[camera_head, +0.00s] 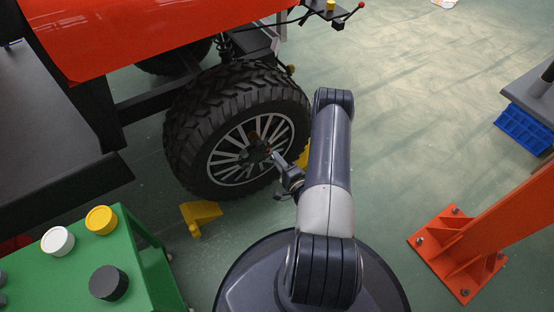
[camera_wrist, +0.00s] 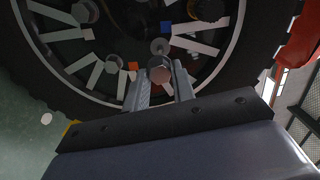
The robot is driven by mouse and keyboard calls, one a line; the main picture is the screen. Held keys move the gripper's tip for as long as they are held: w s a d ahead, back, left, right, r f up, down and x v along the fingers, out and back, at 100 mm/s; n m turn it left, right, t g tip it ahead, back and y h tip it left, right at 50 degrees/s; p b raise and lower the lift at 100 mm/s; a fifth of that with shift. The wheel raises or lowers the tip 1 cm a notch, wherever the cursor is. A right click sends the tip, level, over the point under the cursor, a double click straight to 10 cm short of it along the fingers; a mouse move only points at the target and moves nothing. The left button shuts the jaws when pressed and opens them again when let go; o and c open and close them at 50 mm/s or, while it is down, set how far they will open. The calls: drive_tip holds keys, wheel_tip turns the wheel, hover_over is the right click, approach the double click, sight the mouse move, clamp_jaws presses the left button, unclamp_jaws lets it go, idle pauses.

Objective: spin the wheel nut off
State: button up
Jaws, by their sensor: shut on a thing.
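The wheel (camera_head: 201,122) has a black knobbly tyre and a spoked silver rim, and stands upright under the orange cart body. My gripper (camera_head: 273,156) reaches its hub from the right. In the wrist view my gripper (camera_wrist: 160,84) is shut on a wheel nut (camera_wrist: 159,69), a rounded grey-brown piece between the fingertips. A small round grey part (camera_wrist: 160,46) shows just behind the nut; I cannot tell whether the two touch. Other nuts sit around the hub, such as one at the left (camera_wrist: 111,64) and one at the upper right (camera_wrist: 209,9).
A green stand (camera_head: 95,250) with white, yellow and black round knobs is at lower left. Yellow wheel chocks (camera_head: 201,213) lie by the tyre. An orange post base (camera_head: 455,250) stands at right, and a blue crate (camera_head: 524,128) beyond it. The floor between is clear.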

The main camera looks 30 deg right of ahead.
drive_tip(key=shift+s, duration=1.95)
